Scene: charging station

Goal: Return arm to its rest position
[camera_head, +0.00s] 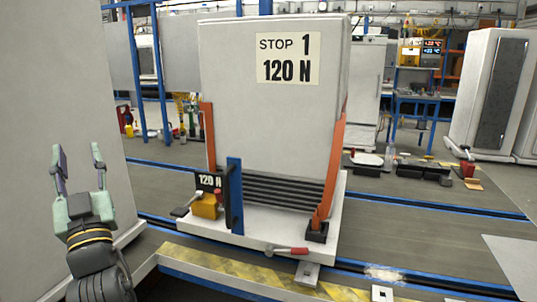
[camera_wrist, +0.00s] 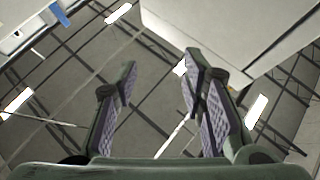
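My gripper (camera_head: 79,160) is at the lower left of the head view, its fingers pointing up. The fingers stand wide apart with nothing between them. In the wrist view my gripper (camera_wrist: 160,85) also shows open and empty, with bare floor or ceiling structure and light panels beyond the fingertips. It is apart from the large white cabinet to its right and touches nothing that I can see.
A white cabinet (camera_head: 270,110) marked STOP 1, 120 N stands on a white base between orange posts (camera_head: 332,165). A red-handled lever (camera_head: 287,250) lies at its front. A pale wall panel (camera_head: 50,90) is close behind my gripper. Dark floor (camera_head: 420,240) is open at right.

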